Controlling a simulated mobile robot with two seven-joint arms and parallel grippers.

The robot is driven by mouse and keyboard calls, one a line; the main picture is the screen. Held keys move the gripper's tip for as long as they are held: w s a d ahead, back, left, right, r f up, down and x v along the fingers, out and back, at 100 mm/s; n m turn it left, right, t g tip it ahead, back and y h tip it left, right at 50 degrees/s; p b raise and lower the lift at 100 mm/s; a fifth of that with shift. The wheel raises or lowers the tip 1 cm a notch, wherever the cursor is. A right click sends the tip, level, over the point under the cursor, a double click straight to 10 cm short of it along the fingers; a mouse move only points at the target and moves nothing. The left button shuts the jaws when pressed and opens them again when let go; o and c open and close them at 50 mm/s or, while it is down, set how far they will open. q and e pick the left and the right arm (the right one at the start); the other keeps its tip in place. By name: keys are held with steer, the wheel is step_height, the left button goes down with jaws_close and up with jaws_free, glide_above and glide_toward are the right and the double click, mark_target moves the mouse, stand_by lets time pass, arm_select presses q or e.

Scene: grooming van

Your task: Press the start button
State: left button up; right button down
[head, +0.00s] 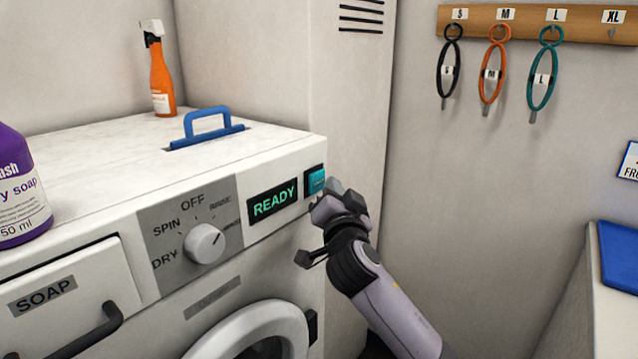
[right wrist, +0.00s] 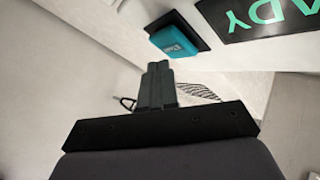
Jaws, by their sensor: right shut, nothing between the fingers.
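The start button (head: 316,181) is a teal square on a dark plate at the right end of the washer's front panel. It also shows in the right wrist view (right wrist: 174,43), just beyond my fingertips. The display (head: 272,202) beside it reads READY in green. My right gripper (head: 332,188) is shut and empty, with its fingertips close to the button's right side. In the right wrist view the closed fingers (right wrist: 158,68) end just below the button, with a small gap showing in the picture. My left gripper is not in view.
The washer (head: 90,190) has a dial (head: 205,243), a SOAP drawer (head: 70,290) and a blue handle (head: 207,125) on top. A purple soap bottle (head: 18,190) and an orange spray bottle (head: 161,80) stand on it. Loops (head: 492,75) hang on the right wall.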

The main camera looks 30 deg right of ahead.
steer(key=shift+w+a, duration=0.15)
steer(key=shift+w, duration=0.2)
steer(key=shift+w+a+b, duration=0.2)
steer(key=shift+w+b, duration=0.25)
steer(key=shift+b, duration=0.05)
stand_by(0.6)
stand_by(0.4)
steer(key=shift+s+d, duration=0.35)
steer(key=shift+s, duration=0.5)
steer(key=s, duration=0.1)
steer(key=s+d, duration=0.1)
steer(key=s, duration=0.1)
steer(key=s+d+p, duration=0.1)
steer(key=shift+s, duration=0.3)
stand_by(0.5)
